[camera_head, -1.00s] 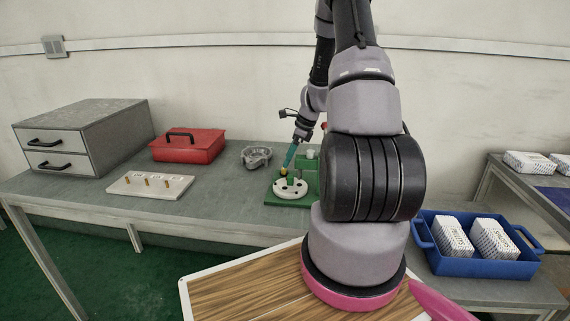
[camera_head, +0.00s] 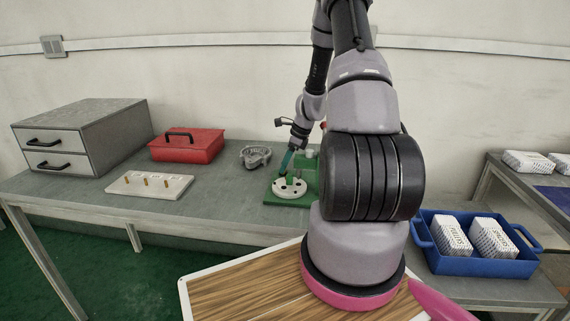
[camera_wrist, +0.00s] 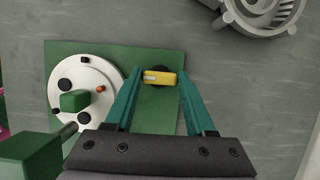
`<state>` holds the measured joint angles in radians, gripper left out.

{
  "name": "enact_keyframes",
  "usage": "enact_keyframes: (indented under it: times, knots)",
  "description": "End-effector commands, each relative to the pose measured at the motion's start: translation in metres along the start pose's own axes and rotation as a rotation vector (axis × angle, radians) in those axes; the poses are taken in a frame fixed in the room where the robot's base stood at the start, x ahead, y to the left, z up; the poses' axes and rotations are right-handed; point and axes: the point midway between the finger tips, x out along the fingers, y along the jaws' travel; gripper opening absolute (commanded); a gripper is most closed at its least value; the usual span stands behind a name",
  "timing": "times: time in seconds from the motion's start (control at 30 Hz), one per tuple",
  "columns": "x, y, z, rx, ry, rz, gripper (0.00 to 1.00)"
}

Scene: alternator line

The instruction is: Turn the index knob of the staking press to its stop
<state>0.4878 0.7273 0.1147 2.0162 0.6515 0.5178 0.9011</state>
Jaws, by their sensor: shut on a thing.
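The staking press (camera_head: 289,202) stands on the grey table with a green base, which also shows in the wrist view (camera_wrist: 165,120). Its white round plate (camera_wrist: 110,85) carries a green block, black round spots and a small orange spot. The yellow index knob (camera_wrist: 160,78) is a short bar with a pale mark at its left end, over a dark round base. My gripper (camera_wrist: 160,77) has its teal fingers on either side of the knob and is shut on it. In the head view my gripper (camera_head: 286,164) reaches down at the press, and the knob is hidden there.
A grey cast housing (camera_head: 256,156) lies behind and left of the press, close to my gripper. A red toolbox (camera_head: 187,148), a white tray with brass pins (camera_head: 148,185) and a drawer cabinet (camera_head: 82,138) stand further left. A blue crate (camera_head: 484,266) holds white packages at right.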

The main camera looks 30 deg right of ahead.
Motion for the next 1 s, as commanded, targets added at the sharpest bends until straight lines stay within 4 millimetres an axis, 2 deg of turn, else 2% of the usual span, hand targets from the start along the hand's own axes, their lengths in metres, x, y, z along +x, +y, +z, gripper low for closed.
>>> enact_keyframes:
  times: [0.37, 1.0]
  knots:
    - [0.0000, -0.0018, 0.0000, -0.157, 0.001, 0.064, 0.00]
    - [0.0004, -0.0055, 0.0013, -0.710, 0.002, 0.293, 0.00]
